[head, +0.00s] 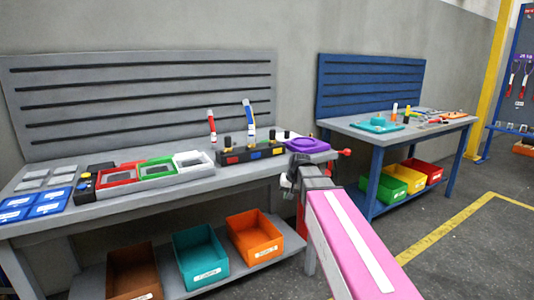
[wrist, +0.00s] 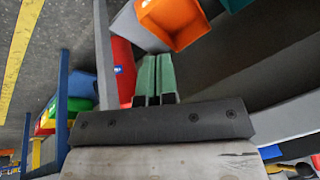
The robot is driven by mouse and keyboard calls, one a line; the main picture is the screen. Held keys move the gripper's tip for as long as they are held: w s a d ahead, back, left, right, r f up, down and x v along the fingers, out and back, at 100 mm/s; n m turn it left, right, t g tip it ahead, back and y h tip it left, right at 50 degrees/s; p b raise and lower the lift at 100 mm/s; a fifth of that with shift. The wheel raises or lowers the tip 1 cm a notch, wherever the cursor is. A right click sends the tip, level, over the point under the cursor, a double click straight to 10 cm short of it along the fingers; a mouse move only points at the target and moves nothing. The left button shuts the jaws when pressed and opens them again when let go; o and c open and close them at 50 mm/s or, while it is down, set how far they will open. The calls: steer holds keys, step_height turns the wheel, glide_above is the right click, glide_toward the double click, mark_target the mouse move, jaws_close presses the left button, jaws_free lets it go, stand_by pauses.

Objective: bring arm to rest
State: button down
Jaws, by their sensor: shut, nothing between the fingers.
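My pink arm (head: 352,243) reaches up from the lower right of the head view to the right end of the grey workbench. In the head view my dark wrist and gripper hang at the bench's front right corner, and the fingertips cannot be made out there. In the wrist view my gripper (wrist: 154,60) shows two green fingers lying side by side, shut with nothing between them. The fingers point toward the floor area beside an orange bin (wrist: 172,18).
The grey workbench (head: 222,180) holds red, green and white trays, blue bins and a purple dish (head: 307,145). Brown, teal and orange (head: 255,236) bins stand on its lower shelf. A blue table (head: 372,148) stands behind at right. Floor at the right is clear.

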steer(key=s+d+f+g+h, duration=0.1)
steer(key=s+d+f, duration=0.4)
steer(key=s+f, duration=0.3)
steer(key=s+d+f+g+h, duration=0.1)
steer(key=s+d+f+g, duration=0.1)
steer(key=s+d+f, duration=0.3)
steer(key=s+f, duration=0.4)
steer(key=f, duration=0.3)
steer(key=shift+s+d+h, duration=0.2)
steer(key=shift+d+h, duration=0.05)
steer(key=shift+h, duration=0.15)
